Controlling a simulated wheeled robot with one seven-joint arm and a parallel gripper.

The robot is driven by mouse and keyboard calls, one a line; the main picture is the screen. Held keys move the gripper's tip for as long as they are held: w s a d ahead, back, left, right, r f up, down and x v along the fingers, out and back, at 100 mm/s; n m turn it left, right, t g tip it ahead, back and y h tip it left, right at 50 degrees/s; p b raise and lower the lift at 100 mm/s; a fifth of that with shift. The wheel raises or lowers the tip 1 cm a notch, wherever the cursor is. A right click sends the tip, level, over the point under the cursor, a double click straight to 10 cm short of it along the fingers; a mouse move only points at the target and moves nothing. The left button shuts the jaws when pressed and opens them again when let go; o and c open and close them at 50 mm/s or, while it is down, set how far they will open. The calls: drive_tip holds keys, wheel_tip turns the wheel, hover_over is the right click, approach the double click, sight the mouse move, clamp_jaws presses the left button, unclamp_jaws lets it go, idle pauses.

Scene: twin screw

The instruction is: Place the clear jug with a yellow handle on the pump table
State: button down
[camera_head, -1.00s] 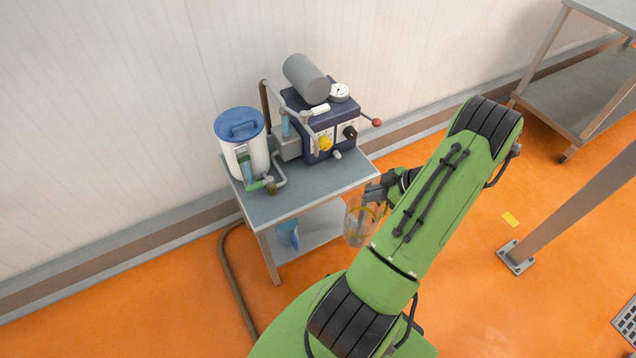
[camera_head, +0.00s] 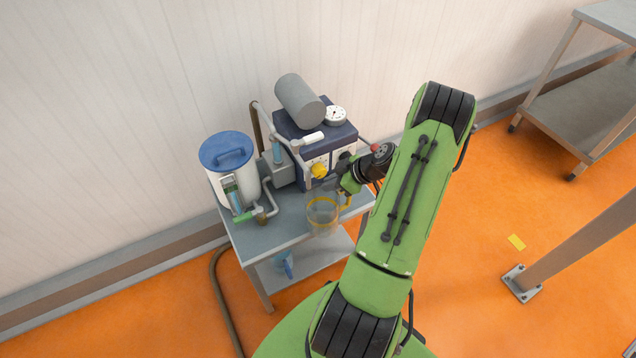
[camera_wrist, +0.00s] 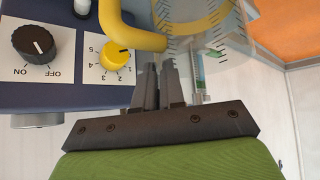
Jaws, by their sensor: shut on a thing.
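The clear jug (camera_head: 322,214) has a yellow handle and a yellow band. In the head view it is at the front right part of the pump table (camera_head: 268,238), upright or nearly so. Whether its base touches the top cannot be told. My gripper (camera_head: 343,190) is shut on the jug's yellow handle. In the wrist view my gripper's fingers (camera_wrist: 160,82) are close together below the yellow handle (camera_wrist: 125,30), and the jug's graduated clear wall (camera_wrist: 205,45) is at the top.
The blue pump unit (camera_head: 308,150) with a grey cylinder, gauge and yellow knob (camera_head: 319,171) stands close behind the jug. A white canister with a blue lid (camera_head: 228,155) stands at the table's left. The front middle tabletop is clear.

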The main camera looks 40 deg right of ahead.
drive_tip(key=w, duration=0.1)
drive_tip(key=w+a+f, duration=0.1)
drive_tip(key=w, duration=0.1)
drive_tip(key=shift+w+a+f+b, duration=0.25)
drive_tip(key=shift+w+b, duration=0.05)
drive_tip(key=shift+b, duration=0.1)
drive_tip(key=c, duration=1.2)
unclamp_jaws()
drive_tip(key=p+v, duration=0.3)
drive_tip(key=v, duration=0.9)
drive_tip(key=w+a+r+g+h, duration=0.2)
drive_tip(key=w+a+r+g, duration=0.15)
drive_tip(key=a+r, duration=1.35)
drive_tip(key=s+a+r+m, duration=0.1)
drive_tip(key=s+a, duration=0.3)
drive_tip(key=s+a+r+m+t, duration=0.1)
drive_tip(key=s+a+r+m, duration=0.1)
drive_tip(key=s+a, duration=0.2)
drive_tip(key=s+a+r+m+h, duration=0.1)
drive_tip(key=s+a+r+m, duration=0.1)
drive_tip(key=s+a, duration=0.2)
drive_tip(key=shift+s+a+r, duration=0.1)
drive_tip(key=shift+s+a, duration=0.05)
drive_tip(key=shift+s, duration=0.35)
drive_tip(key=shift+s+a+r, duration=0.1)
drive_tip(key=shift+s+a, duration=0.1)
drive_tip(key=shift+s, duration=0.3)
